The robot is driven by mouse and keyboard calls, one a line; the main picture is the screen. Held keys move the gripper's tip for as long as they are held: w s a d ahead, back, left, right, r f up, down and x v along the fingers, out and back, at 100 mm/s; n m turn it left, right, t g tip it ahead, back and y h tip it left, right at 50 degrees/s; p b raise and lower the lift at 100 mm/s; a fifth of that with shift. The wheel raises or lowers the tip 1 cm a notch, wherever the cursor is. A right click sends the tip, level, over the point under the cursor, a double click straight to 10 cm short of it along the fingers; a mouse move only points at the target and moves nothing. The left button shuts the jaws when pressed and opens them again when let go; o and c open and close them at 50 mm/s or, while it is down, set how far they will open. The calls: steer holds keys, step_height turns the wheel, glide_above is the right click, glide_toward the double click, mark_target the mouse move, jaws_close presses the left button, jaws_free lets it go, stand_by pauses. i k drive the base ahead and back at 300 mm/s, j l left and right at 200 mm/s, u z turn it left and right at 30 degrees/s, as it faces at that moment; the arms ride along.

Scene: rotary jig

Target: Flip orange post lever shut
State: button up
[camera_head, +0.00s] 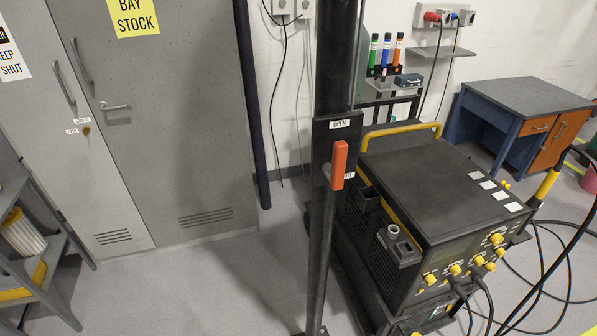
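The orange lever (339,165) is on a dark plate (321,138) fixed to a black upright post (318,230) in the middle of the view. Its handle stands roughly upright, with its upper end just below a white label reading OPEN (340,124). A second white label beside the lever's lower end is mostly hidden by it, so its full word cannot be read. A grey stub shows at the lever's left side. My gripper is not in view, and nothing is seen touching the lever.
A black machine (440,190) with yellow knobs and a yellow handle stands close to the right of the post, with cables at its front. Grey cabinets (170,160) stand at the left, a shelf rack (40,265) at far left. Floor (190,290) left of the post is clear.

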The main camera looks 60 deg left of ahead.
mark_target(335, 173)
steer(key=u, duration=1.9)
